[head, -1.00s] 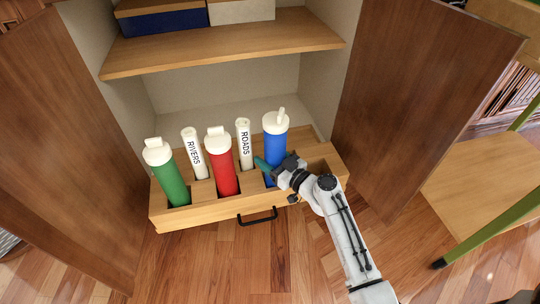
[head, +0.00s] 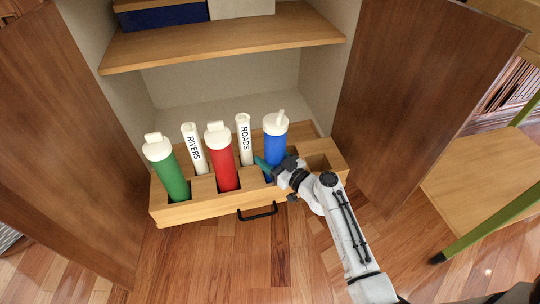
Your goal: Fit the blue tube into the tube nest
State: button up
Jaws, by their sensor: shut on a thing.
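The blue tube (head: 275,146) with a white cap stands nearly upright at the right part of the tube nest (head: 200,212), a pale wooden drawer with square openings. My gripper (head: 270,167) is shut on the blue tube's lower part, coming from the right. The tube's lower end is behind my gripper and the front of the nest, so I cannot tell how deep it sits. A green tube (head: 170,178) and a red tube (head: 224,165) stand in other openings of the nest.
White rolls marked RIVERS (head: 194,150) and ROADS (head: 244,140) stand between the tubes. Open cabinet doors flank the drawer at left (head: 65,130) and right (head: 420,100). A shelf (head: 220,45) hangs above. A black handle (head: 258,212) is on the drawer front.

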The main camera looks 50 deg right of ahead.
jog(key=shift+f, duration=0.3)
jog(key=o, duration=1.4)
jog(key=shift+f, duration=0.15)
jog(key=s, duration=0.7)
jog(key=s+p, duration=0.1)
jog(key=s, duration=0.2)
jog(key=shift+s+a, duration=0.35)
jog(key=shift+s, duration=0.05)
jog(key=shift+a, duration=0.15)
